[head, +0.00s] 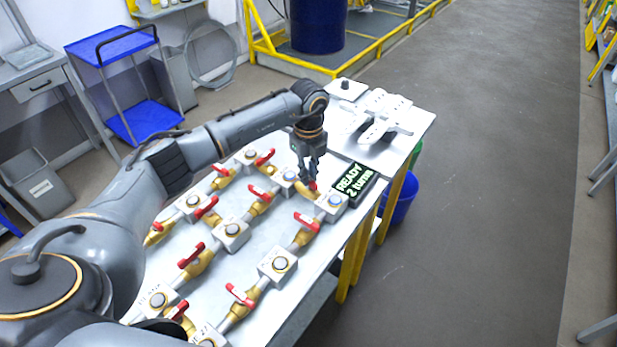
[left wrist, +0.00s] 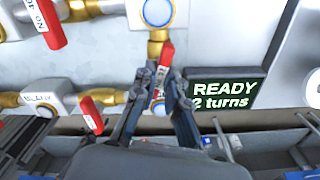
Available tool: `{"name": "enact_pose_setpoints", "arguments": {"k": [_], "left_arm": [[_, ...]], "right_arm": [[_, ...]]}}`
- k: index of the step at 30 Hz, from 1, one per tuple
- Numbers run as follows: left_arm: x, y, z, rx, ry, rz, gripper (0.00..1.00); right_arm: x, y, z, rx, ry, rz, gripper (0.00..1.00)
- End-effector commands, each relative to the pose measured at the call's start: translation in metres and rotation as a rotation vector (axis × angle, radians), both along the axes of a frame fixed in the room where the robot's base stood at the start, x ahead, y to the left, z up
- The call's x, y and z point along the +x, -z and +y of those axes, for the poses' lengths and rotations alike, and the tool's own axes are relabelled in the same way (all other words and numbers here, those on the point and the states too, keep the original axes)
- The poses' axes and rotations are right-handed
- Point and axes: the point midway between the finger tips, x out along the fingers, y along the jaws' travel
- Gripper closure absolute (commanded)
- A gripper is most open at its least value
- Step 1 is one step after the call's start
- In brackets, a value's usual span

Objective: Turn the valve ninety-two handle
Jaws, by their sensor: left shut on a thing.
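My left gripper (head: 312,180) reaches down over the far right corner of the valve table. In the left wrist view its fingers (left wrist: 158,82) are shut on a red valve handle (left wrist: 166,56), one finger on each side. The handle has a pale label whose writing is too small to read, so I cannot confirm it is ninety-two. It sits on a brass valve body (left wrist: 156,36) beside a grey box with a round blue-lit cap (left wrist: 158,12). A black display (head: 354,184) next to it reads "READY 2 turns". My right gripper is not in view.
Several similar red-handled valves stand in rows on the white table (head: 318,252), close around my left gripper. White parts (head: 384,116) lie at the table's far end. A blue bucket (head: 401,200) stands beside it. The floor to the right is clear.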

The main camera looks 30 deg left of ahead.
Motion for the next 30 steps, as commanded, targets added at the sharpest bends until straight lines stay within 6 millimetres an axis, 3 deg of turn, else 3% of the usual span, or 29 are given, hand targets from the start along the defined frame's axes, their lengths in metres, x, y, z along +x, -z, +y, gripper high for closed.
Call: {"name": "enact_pose_setpoints", "arguments": {"k": [30], "left_arm": [[0.001,0.000,0.000,0.001,0.951,-0.005,1.00]], "right_arm": [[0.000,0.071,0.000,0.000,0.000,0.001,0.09]]}}
